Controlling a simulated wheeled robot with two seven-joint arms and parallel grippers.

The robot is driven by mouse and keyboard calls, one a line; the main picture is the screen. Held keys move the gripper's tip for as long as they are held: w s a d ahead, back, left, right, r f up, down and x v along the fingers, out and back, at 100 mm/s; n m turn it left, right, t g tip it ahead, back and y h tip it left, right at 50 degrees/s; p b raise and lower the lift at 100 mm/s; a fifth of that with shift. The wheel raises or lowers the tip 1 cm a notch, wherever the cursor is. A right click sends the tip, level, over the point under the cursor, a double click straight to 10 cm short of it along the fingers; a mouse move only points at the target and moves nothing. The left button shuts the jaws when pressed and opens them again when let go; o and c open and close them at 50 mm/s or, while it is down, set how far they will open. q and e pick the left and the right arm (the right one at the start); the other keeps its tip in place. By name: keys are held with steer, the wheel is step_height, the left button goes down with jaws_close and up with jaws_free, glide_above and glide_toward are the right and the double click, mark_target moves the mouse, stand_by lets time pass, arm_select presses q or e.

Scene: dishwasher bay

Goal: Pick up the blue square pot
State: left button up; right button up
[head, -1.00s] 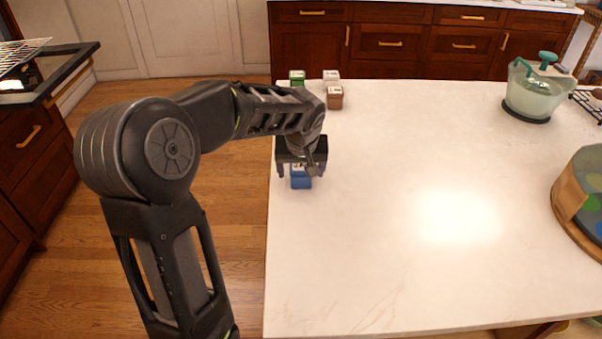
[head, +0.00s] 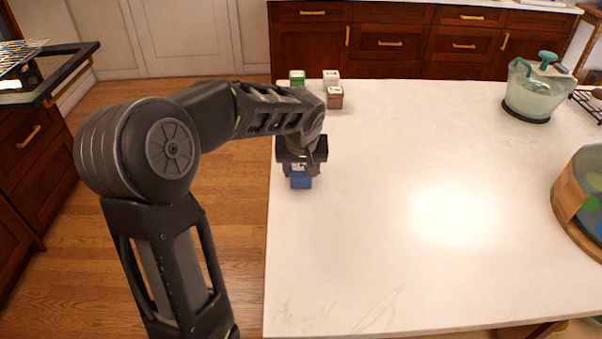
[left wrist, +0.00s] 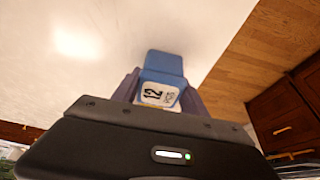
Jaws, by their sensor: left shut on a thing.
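The blue square pot (head: 300,182) stands near the left edge of the white countertop. I cannot tell any gap between the pot and the countertop. My right gripper is not in view.
A green pot (head: 297,78), a white pot (head: 331,77) and a brown pot (head: 335,99) stand at the far left of the countertop (head: 400,270). A glass container with teal handles (head: 534,95) and a round wooden-sided item (head: 570,200) are at the right. The middle is clear.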

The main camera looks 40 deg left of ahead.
arm_select(q)
steer(key=shift+r, duration=0.15)
steer(key=shift+c, duration=0.4)
step_height(320, 180, up, 10)
steer(key=shift+f+b, duration=0.1)
steer(key=shift+b, duration=0.3)
stand_by(0.3)
